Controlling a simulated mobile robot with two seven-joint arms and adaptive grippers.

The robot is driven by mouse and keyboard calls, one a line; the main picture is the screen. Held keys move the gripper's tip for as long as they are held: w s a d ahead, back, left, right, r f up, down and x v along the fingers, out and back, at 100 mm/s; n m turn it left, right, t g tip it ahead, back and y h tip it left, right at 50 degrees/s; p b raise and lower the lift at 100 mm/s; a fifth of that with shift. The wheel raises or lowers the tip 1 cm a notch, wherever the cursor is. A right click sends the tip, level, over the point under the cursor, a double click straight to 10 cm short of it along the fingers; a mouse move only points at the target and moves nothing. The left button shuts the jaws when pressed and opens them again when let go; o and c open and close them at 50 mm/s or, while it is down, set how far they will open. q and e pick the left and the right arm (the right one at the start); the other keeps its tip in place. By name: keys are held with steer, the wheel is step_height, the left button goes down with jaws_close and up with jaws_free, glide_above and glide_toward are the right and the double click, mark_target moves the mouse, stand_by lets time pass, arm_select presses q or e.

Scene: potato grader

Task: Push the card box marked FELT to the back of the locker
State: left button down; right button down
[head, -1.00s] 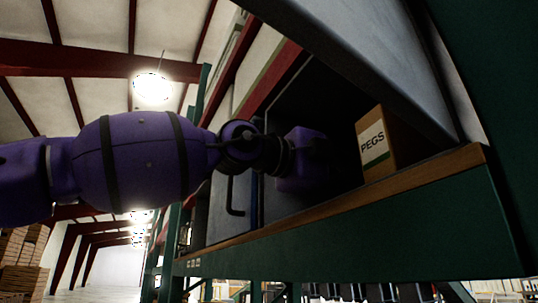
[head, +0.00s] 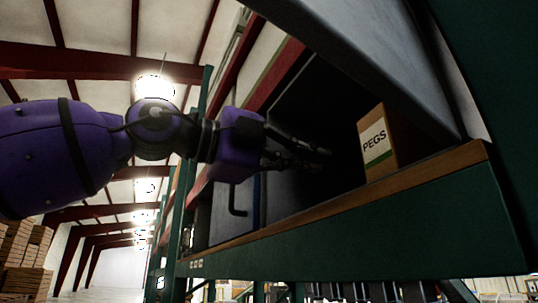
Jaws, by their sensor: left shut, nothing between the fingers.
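My left gripper (head: 318,155) reaches in from the left, at the mouth of the dark locker (head: 285,195). Its dark fingers are shut with nothing between them, and they point right into the opening. I do not see a card box marked FELT; the locker's inside is very dark and partly behind my gripper. A brown card box marked PEGS (head: 400,135), with a green stripe on its label, stands at the right of the opening. My fingertips are left of this box, with a gap in the picture. My right gripper is not in view.
A wooden board (head: 300,221) runs along the front edge above a green beam (head: 380,234). A grey panel (head: 365,55) slants over the opening at the upper right. A bent dark handle (head: 234,200) hangs left of the opening. Stacked cartons (head: 25,245) stand far off at lower left.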

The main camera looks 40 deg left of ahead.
arm_select(q)
steer(key=v, duration=0.7)
steer(key=shift+b, duration=0.4)
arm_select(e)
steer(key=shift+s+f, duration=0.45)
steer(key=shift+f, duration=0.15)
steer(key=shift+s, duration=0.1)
